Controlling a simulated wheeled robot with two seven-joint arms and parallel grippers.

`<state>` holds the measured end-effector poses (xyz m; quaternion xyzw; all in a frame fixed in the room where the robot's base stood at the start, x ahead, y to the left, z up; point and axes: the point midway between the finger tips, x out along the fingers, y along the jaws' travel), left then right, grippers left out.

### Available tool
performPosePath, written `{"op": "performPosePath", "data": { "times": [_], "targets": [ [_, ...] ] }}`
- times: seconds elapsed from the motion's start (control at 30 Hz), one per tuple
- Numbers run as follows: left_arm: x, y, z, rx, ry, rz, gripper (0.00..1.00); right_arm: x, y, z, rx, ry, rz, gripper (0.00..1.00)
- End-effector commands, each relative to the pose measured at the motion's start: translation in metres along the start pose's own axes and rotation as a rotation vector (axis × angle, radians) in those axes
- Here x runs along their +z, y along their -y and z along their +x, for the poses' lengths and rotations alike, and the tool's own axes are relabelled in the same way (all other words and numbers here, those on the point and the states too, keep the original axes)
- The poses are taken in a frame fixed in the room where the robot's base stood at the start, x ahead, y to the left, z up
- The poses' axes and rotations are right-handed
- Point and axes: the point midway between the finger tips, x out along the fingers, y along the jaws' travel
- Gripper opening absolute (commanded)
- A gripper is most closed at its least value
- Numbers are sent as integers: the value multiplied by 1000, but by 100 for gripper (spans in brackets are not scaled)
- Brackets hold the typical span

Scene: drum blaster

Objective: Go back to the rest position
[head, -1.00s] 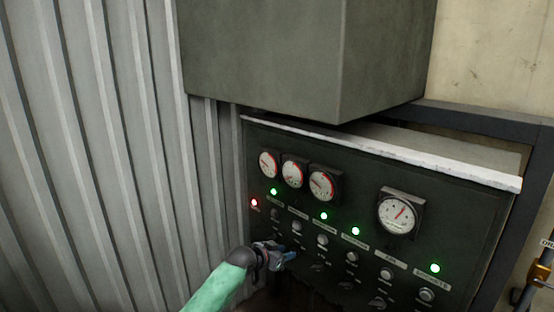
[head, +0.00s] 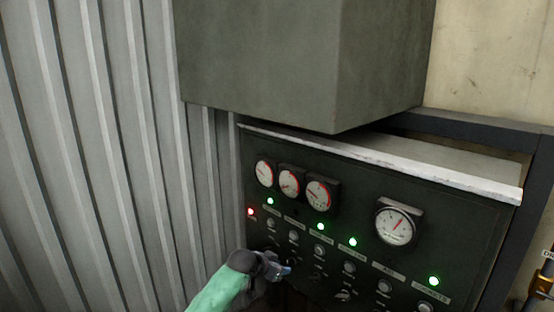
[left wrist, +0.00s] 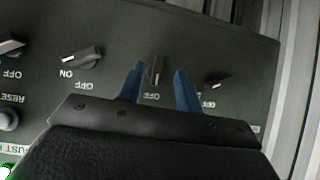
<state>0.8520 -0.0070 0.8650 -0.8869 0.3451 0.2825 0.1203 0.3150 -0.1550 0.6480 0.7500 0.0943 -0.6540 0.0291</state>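My left gripper (head: 284,270) is in front of the lower left part of the dark control panel (head: 350,215). In the left wrist view its two blue fingers (left wrist: 158,88) are spread apart, with a black rotary knob (left wrist: 155,68) showing between and just beyond their tips. I cannot tell whether the fingers touch the knob. Another knob (left wrist: 84,58) marked ON is beside it, and a further knob (left wrist: 218,82) is on the other side. My right gripper is in neither view.
The panel carries several round gauges (head: 396,226), lit green lamps (head: 433,281) and a red lamp (head: 250,212). A large grey box (head: 300,60) overhangs it. A corrugated metal wall (head: 90,150) stands at the left. A pale ledge (head: 400,162) tops the panel.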

Motion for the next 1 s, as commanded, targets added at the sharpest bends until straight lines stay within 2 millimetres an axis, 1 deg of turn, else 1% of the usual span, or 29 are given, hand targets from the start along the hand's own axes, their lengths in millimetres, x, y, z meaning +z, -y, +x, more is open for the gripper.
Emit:
{"op": "performPosePath", "data": {
  "times": [0.17, 0.27, 0.37, 0.47, 0.57, 0.67, 0.77, 1.0],
  "targets": [
    [-14, 6, -32, -72, 50, 28, 35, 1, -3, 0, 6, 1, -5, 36],
    [-25, 10, -57, -126, 71, 37, 35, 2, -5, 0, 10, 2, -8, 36],
    [-20, 9, -81, -179, 102, 25, 35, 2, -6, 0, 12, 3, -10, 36],
    [-7, 5, -98, -217, 131, 3, 35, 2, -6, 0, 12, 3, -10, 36],
    [10, 0, -113, -246, 157, -22, 35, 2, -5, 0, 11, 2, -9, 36],
    [30, -5, -126, -272, 186, -52, 35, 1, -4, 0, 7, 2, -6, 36],
    [57, -13, -141, -297, 219, -90, 35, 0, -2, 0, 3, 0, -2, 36],
    [132, -39, -176, -340, 304, -189, 35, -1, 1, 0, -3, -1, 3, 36]
  ]
}}
